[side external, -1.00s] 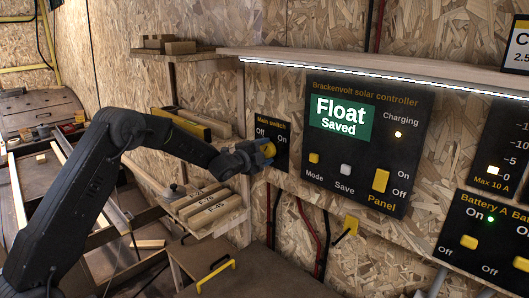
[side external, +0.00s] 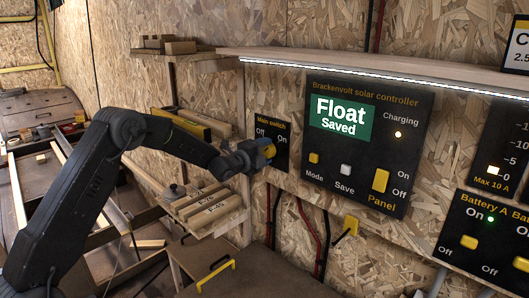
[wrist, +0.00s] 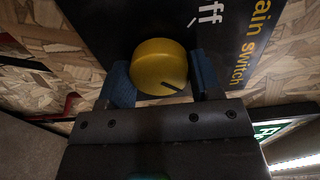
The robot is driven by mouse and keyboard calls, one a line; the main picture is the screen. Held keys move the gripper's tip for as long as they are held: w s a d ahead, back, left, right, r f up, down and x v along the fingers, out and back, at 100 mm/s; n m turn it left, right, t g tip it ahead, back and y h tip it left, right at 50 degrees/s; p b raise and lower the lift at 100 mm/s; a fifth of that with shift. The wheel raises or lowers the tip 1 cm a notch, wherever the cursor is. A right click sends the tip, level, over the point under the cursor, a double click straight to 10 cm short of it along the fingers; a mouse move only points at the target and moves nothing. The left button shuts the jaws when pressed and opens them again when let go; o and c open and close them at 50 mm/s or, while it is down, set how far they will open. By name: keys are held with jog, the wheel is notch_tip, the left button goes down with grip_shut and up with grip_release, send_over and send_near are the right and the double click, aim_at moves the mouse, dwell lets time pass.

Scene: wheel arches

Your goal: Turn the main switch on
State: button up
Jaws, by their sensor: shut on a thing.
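The main switch is a round yellow knob (wrist: 160,66) on a small black panel (side external: 283,146) marked "Main switch", "Off" and "On". My gripper (side external: 264,154) is at the panel, and its blue fingertips sit on either side of the knob. In the wrist view my gripper (wrist: 164,82) is shut on the knob, which shows between the two blue pads. A dark pointer line on the knob slants toward the lower right in that view. In the side view the gripper hides most of the knob, so its setting there cannot be read.
The solar controller panel (side external: 366,145) is right of the switch, its screen (side external: 342,122) reading "Float Saved". A shelf with a light strip (side external: 350,71) runs above. Wooden blocks (side external: 206,203) lie on a shelf below the gripper. A battery panel (side external: 487,240) is at lower right.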

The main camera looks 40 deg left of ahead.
jog(key=o, duration=0.9)
jog(key=shift+s, duration=0.1)
jog(key=s, duration=1.3)
jog(key=shift+s, duration=0.3)
jog(key=shift+r, duration=0.1)
jog(key=s+d+r+n+g+y, duration=0.2)
jog(key=s+d+r+n+g, duration=0.45)
jog(key=s+n, duration=0.35)
jog(key=s+d+n+g, duration=0.2)
jog(key=s+d, duration=0.1)
jog(key=s, duration=0.4)
jog(key=s+d+n+g+h, duration=0.1)
jog(key=s+d+n+g, duration=0.1)
jog(key=s, duration=0.5)
jog(key=s+d+f+n+g+h, duration=0.1)
jog(key=s+d+n+g, duration=0.1)
jog(key=s+d+n, duration=0.2)
jog(key=shift+s+d, duration=0.2)
jog(key=shift+s, duration=1.5)
